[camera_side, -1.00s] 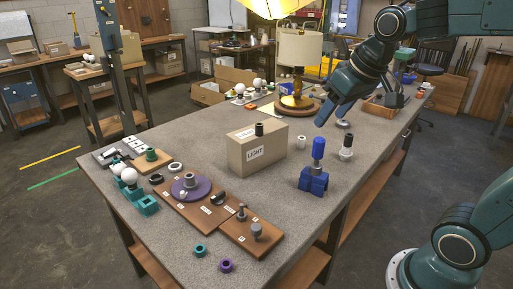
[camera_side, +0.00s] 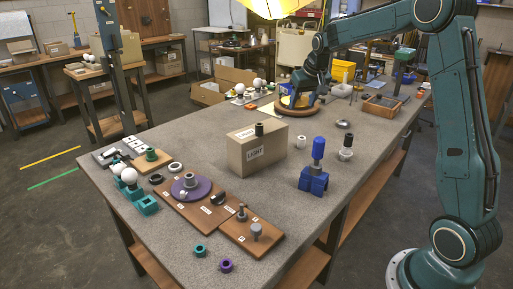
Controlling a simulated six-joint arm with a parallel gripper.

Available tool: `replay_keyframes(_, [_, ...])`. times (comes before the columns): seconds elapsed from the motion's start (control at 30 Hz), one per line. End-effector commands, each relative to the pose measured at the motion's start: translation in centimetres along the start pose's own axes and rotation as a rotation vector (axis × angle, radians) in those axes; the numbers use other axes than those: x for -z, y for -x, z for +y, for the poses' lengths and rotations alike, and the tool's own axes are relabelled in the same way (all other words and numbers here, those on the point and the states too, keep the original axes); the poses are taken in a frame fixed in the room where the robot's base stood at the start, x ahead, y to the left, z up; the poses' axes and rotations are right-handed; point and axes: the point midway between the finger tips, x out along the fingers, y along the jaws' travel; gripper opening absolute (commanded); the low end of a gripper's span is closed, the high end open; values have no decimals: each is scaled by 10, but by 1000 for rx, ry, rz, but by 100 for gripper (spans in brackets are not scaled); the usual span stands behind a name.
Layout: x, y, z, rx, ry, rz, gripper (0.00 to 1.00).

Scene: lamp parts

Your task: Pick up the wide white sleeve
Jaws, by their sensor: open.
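Several white pieces show, and I cannot tell surely which is the wide white sleeve. A small white cylinder with a dark opening (camera_side: 301,142) stands upright on the table, right of the cardboard box. A pale, shade-like surface (camera_side: 290,46) shows at the back, partly behind my arm. My gripper (camera_side: 306,102) is open and points down over a round wooden base (camera_side: 283,112) at the far end of the table. Its fingertips are small and partly lost against the base.
A cardboard box marked LIGHT (camera_side: 254,155) stands mid-table. A blue holder (camera_side: 314,181) with a blue-handled tool is at its right. Wooden boards with parts (camera_side: 213,211) lie in front. A wooden tray (camera_side: 381,107) is at the back right. The right front tabletop is mostly clear.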

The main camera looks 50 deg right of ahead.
Motion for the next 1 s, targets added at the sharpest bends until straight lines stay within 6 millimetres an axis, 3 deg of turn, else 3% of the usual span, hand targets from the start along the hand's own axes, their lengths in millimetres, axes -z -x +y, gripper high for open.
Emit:
replay_keyframes(0.2, [23, -61, 40, -29, -65, -15, 55])
replay_keyframes(0.43, [35, -111, 76, -51, -117, -21, 55])
replay_keyframes(0.6, [37, -128, 89, -58, -134, -23, 55])
replay_keyframes(1.0, [37, -139, 91, -59, -137, -24, 55])
